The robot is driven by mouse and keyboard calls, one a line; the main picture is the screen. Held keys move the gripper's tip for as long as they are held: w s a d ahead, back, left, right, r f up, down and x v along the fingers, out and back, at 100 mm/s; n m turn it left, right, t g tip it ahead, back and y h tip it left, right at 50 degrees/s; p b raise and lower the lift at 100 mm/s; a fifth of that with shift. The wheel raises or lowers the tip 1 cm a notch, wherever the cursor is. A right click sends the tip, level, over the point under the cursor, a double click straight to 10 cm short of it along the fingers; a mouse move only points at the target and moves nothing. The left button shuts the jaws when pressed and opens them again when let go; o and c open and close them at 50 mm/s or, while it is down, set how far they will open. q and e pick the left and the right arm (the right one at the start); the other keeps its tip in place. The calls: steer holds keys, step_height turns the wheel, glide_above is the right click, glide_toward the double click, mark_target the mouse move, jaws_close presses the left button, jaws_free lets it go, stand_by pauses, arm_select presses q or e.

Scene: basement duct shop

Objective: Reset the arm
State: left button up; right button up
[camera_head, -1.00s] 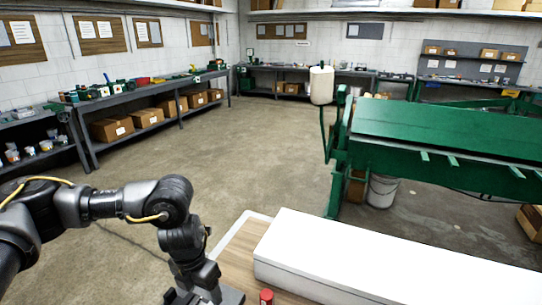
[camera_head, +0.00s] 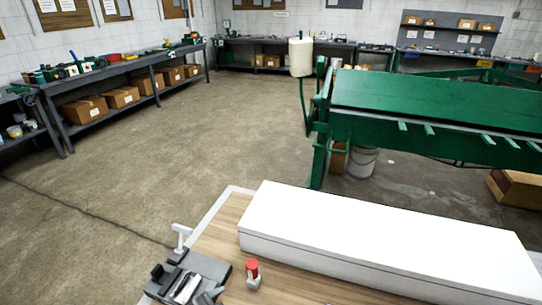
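Neither of my arms nor grippers shows in the head view now. A wooden-topped worktable (camera_head: 222,235) with a pale edge is directly in front, at the bottom of the view. On its near left corner sits a dark grey device (camera_head: 205,266) with a pale lever standing up; its lower part is cut off by the frame edge. A small red-topped object (camera_head: 252,271) stands to its right. A long white box (camera_head: 370,240) lies across the table to the right.
A large green machine (camera_head: 430,100) stands behind the table at right, with a bucket (camera_head: 361,162) under it. Grey benches (camera_head: 130,72) with cardboard boxes line the left wall. A carton (camera_head: 515,188) sits at far right. Open concrete floor (camera_head: 140,180) lies at left and centre.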

arm_select(q)
steer(key=s+a+f+n+g+y, duration=0.25)
steer(key=s+a+f+n, duration=0.2)
steer(key=s+a, duration=0.3)
steer(key=s+a+f+n+g+y, duration=0.25)
steer(key=s+a+f+n, duration=0.2)
steer(key=s+a, duration=0.3)
step_height(320, 180, down, 24)
steer(key=g, duration=0.2)
steer(key=s+a+f+g, duration=0.1)
steer(key=s+a+f, duration=0.1)
steer(key=s+f, duration=1.6)
steer(key=shift+s, duration=0.15)
steer(key=shift+f, duration=0.1)
